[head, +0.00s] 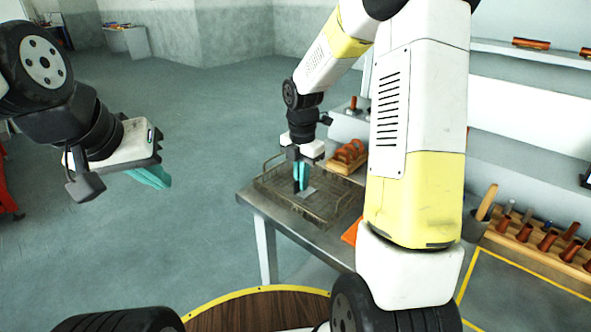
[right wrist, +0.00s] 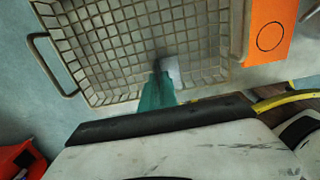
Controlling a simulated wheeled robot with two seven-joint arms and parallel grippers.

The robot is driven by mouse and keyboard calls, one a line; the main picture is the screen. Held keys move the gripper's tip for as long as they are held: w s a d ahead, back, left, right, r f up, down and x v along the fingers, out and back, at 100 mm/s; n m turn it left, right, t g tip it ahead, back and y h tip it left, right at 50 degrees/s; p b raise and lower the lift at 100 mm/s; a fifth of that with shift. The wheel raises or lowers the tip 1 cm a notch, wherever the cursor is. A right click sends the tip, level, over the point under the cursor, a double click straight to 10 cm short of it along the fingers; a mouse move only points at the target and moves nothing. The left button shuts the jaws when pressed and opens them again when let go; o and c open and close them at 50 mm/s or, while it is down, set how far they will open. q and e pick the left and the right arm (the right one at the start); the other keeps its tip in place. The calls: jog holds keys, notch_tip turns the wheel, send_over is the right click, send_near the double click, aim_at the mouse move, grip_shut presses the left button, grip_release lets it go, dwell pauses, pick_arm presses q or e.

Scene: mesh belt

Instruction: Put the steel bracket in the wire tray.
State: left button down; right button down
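The wire tray (head: 265,190) is a shallow mesh basket on the near left end of the metal table; its mesh fills the upper part of the right wrist view (right wrist: 110,35). My right gripper (head: 301,184) points down inside the tray, its teal fingers close together. A small light-grey plate, the steel bracket (head: 309,190), is at its fingertips, within the tray's outline; it also shows in the right wrist view (right wrist: 172,67). The fingers hide part of it, and its contact with the mesh is unclear. My left gripper (head: 160,178) hangs over the floor at left, away from the table, and appears empty.
Orange-brown rings (head: 348,155) sit behind the tray. An orange card with a black circle (right wrist: 270,32) lies beside the tray. A wooden rack (head: 535,240) of copper-coloured pieces stands at right. My right arm hides the table's middle.

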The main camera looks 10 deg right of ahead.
jog(key=w, duration=0.2)
jog(key=w+d, duration=0.1)
jog(key=w, duration=0.1)
jog(key=w+d, duration=0.1)
jog(key=w, duration=0.1)
jog(key=shift+f, duration=0.3)
jog(key=shift+d+f, duration=0.1)
jog(key=shift+f, duration=1.65)
jog(key=c, duration=1.6)
grip_release()
jog(key=shift+f, duration=0.15)
jog(key=shift+c, duration=0.2)
